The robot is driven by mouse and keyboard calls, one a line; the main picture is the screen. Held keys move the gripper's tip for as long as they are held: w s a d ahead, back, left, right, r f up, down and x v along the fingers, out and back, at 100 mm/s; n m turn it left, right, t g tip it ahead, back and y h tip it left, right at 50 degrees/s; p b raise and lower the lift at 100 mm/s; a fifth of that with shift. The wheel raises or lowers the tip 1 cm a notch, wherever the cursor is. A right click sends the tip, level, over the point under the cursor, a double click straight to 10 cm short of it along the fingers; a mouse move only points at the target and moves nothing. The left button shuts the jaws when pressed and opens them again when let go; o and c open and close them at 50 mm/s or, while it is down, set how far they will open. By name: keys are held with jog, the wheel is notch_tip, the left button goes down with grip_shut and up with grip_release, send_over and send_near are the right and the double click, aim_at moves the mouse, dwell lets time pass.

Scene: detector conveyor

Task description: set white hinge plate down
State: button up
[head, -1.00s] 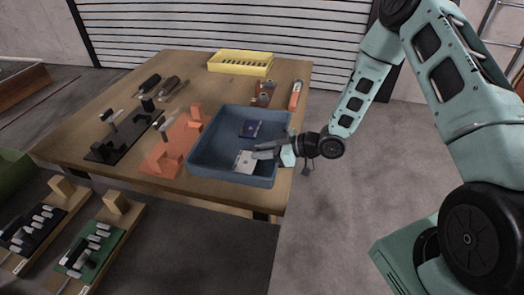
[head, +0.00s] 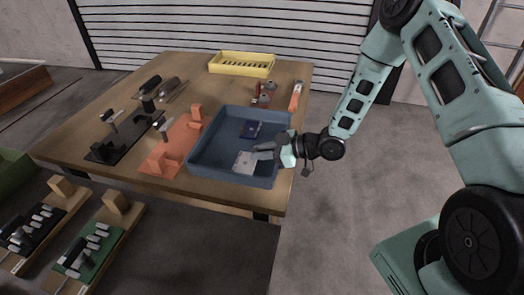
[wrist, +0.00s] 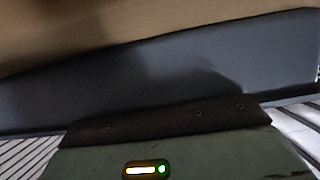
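The white hinge plate (head: 245,162) shows in the head view inside the blue bin (head: 216,172), near its front right part. It looks low and close to the bin floor, but I cannot tell whether it rests there. My gripper (head: 261,152) reaches in over the bin's right wall, its fingers at the plate's right edge. The fingers are too small to tell whether they grip the plate. The wrist view shows a bin wall (wrist: 160,85) and my gripper's housing; fingertips and plate are hidden there.
A dark blue plate (head: 251,129) lies farther back in the bin. Left of the bin are an orange fixture (head: 172,148) and a black fixture (head: 125,135). A yellow tray (head: 241,64) stands at the back. An orange-handled tool (head: 295,96) lies behind the bin.

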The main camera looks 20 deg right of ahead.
jog(key=shift+o, duration=0.2)
jog(key=v, duration=1.2)
jog(key=s+a+r+m+g+h, duration=0.1)
jog(key=s+a+r+g+h, duration=0.15)
jog(key=a+r+h, duration=0.55)
jog(key=s+a+r+m+g+h, duration=0.1)
jog(key=s+a+r+g, duration=0.1)
jog(key=s, duration=0.9)
jog(key=s+a+r+m+g+h, duration=0.1)
jog(key=s+a+r+g, duration=0.2)
jog(key=s, duration=0.8)
jog(key=shift+s+a+r+m+h, duration=0.25)
jog(key=shift+a+r+m+h, duration=0.15)
jog(key=shift+a+r, duration=0.65)
jog(key=shift+a+f, duration=0.1)
jog(key=shift+f, duration=0.05)
